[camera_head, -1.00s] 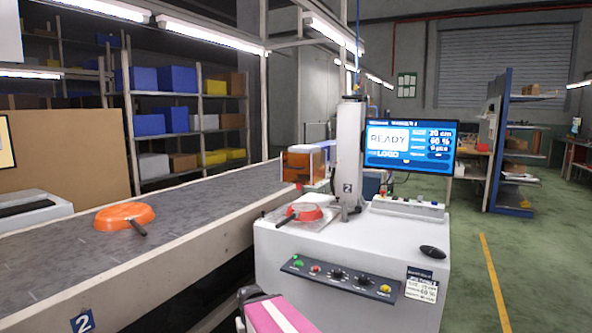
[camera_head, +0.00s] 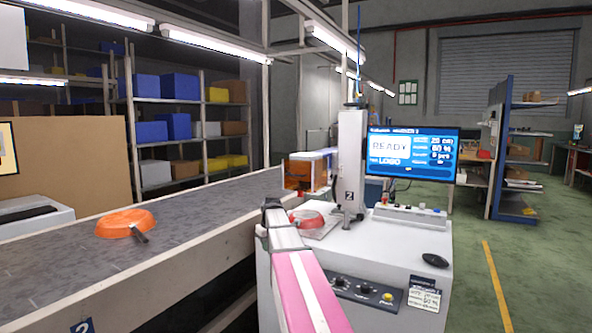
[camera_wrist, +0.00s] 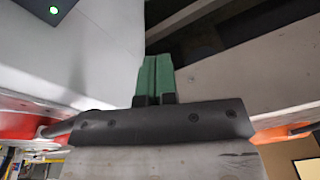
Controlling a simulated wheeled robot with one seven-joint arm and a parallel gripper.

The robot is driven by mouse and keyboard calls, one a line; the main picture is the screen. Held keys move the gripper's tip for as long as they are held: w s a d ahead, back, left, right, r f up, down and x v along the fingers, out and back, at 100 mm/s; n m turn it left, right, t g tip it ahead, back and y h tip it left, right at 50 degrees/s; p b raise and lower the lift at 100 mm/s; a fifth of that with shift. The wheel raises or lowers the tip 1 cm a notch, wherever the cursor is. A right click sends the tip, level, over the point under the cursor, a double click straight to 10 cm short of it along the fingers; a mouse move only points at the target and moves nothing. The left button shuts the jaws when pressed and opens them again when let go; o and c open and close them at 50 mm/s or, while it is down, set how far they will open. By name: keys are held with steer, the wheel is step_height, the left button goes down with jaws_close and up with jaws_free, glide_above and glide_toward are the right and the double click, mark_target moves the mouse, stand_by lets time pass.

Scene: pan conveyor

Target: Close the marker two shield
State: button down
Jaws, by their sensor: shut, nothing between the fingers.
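Marker two is the white machine with a "2" on its column (camera_head: 350,165). Its shield (camera_head: 305,172), which looks like a see-through, amber-tinted box, stands raised on the column's left side. Below it a red pan (camera_head: 306,220) sits on the marker's plate, with a gap between pan and shield. My gripper (camera_head: 272,204) is in front of and left of the red pan, below the shield and apart from it. In the wrist view its green fingers (camera_wrist: 156,75) are shut together and empty. My arm hides part of the marker's front panel.
An orange pan (camera_head: 126,223) lies on the conveyor (camera_head: 190,205) at left. The marker's screen (camera_head: 411,155) reads READY and LOGO. A black mouse (camera_head: 435,260) lies on the cabinet top (camera_head: 390,243). Green floor is open at right.

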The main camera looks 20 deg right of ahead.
steer(key=w+d+r+n, duration=0.1)
steer(key=w+d+r, duration=0.25)
steer(key=r, duration=0.35)
steer(key=w+d+r+t, duration=0.1)
steer(key=w+d+r, duration=0.25)
steer(key=r, duration=0.35)
steer(key=w+d+r+n, duration=0.1)
steer(key=w+d+r, duration=0.1)
steer(key=d+r, duration=0.35)
steer(key=n, duration=0.2)
glide_toward(296, 175)
steer(key=shift+t, duration=0.3)
steer(key=x, duration=0.5)
steer(key=shift+w+a+f, duration=0.15)
steer(key=shift+w+a, duration=0.1)
steer(key=shift+w, duration=0.1)
steer(key=shift+w+d+f, duration=0.1)
steer(key=shift+f, duration=0.55)
step_height(296, 175, down, 14)
steer(key=shift+r, duration=0.15)
